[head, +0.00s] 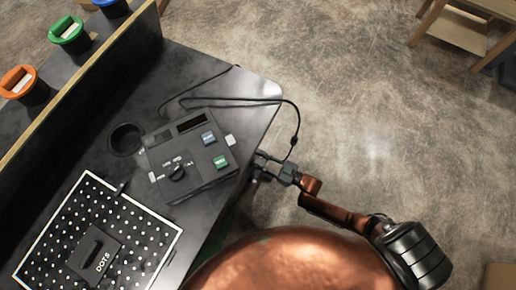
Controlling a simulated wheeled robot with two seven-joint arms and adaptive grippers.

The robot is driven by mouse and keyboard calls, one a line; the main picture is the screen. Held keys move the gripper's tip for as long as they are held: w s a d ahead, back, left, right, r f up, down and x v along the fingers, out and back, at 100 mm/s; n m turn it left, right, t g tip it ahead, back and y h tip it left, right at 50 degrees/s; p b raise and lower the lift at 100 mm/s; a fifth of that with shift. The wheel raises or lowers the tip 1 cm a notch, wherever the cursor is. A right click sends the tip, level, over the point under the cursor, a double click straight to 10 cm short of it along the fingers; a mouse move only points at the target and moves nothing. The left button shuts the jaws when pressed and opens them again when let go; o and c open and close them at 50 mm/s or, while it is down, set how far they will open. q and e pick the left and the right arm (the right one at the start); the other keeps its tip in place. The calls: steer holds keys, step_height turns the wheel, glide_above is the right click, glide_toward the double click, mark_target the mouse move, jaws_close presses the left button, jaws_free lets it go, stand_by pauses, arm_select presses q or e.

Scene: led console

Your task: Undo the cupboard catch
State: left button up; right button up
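No cupboard or catch can be made out in the head view. My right gripper (263,166) comes in from the right and sits at the right edge of the dark table (215,80), beside the console. Its fingertips are small and dark against the table edge, so I cannot tell whether they are open or shut, or whether they touch anything. My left gripper is not in view.
A dark console (188,155) with a knob (176,173), blue button (208,137) and green button (221,162) lies on the table, its cable (297,118) looping past the edge. A white-dotted board (62,235) is lower left. Lidded bins (68,33) stand behind a partition.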

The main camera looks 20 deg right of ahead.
steer(key=v, duration=1.2)
stand_by(0.3)
